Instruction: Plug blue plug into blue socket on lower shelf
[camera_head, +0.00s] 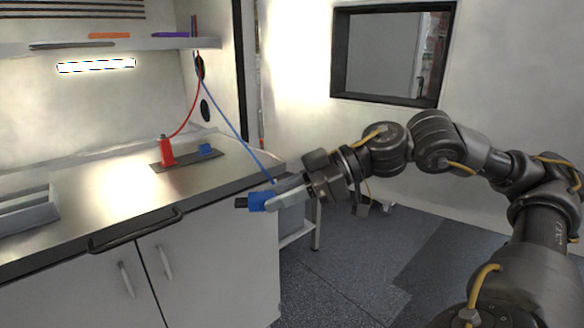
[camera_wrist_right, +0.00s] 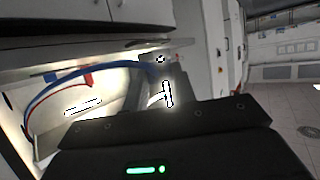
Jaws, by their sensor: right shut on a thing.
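The blue plug (camera_head: 257,201) with a dark tip is held in my right gripper (camera_head: 276,199), which is shut on it in front of the counter's edge. Its dark tip points left. A blue cable (camera_head: 238,136) runs from the plug up to the wall; it also arcs across the right wrist view (camera_wrist_right: 70,71). The blue socket (camera_head: 206,149) sits on a dark strip (camera_head: 186,160) on the counter, behind and left of the gripper, apart from the plug. In the wrist view the plug itself cannot be made out. My left gripper is not in view.
A red plug (camera_head: 167,153) stands upright on the same strip, with a red cable (camera_head: 189,113) to the wall. A grey tray (camera_head: 28,212) lies at the counter's left. A shelf (camera_head: 150,44) hangs above. The counter's middle is clear.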

